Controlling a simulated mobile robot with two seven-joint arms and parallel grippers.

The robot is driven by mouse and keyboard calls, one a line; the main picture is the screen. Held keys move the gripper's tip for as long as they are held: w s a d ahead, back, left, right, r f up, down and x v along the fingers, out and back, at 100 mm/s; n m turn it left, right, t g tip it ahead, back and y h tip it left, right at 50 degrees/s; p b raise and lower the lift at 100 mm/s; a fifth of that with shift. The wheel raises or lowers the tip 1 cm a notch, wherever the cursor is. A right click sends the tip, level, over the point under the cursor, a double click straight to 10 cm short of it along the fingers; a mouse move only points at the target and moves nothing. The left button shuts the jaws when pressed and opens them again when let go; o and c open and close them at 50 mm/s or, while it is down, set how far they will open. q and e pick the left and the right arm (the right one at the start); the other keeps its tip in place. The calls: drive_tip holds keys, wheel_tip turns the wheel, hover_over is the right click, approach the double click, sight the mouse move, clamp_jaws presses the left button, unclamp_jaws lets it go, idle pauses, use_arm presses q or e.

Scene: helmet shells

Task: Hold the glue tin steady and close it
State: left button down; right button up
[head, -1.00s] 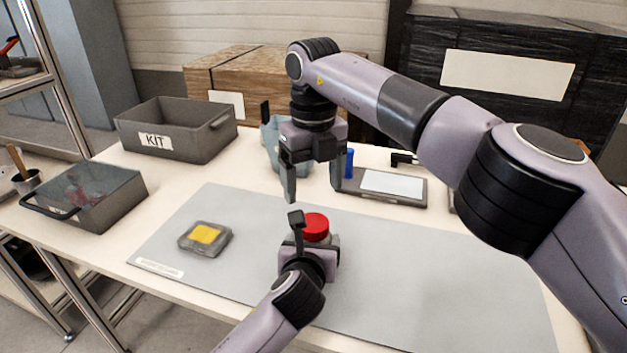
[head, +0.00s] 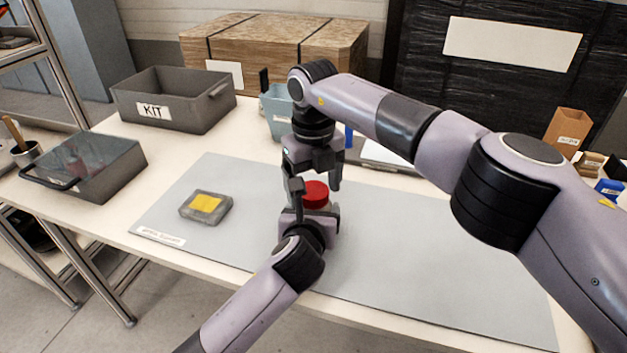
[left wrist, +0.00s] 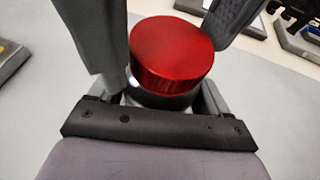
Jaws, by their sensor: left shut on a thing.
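The glue tin with its red lid (head: 315,193) stands on the grey mat; most of its body is hidden by my left gripper. My left gripper (head: 314,211) is shut around the tin, low on its side. In the left wrist view the red lid (left wrist: 170,52) sits on top of the tin's dark body; I cannot tell how tightly. My right gripper (head: 313,183) points down just above the tin, open, its fingers to either side of the lid. Whether they touch the lid is unclear.
A grey case with a yellow top (head: 206,207) lies on the mat (head: 440,262) to the left. The KIT bin (head: 170,98), a dark handled box (head: 85,165) and a light blue bin (head: 278,112) stand around the mat. The mat's right side is clear.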

drive_tip(key=c, duration=1)
drive_tip(key=o, duration=1.3)
drive_tip(key=shift+c, duration=0.2)
drive_tip(key=shift+r, duration=0.15)
wheel_tip(320, 180, up, 12)
use_arm(q)
unclamp_jaws()
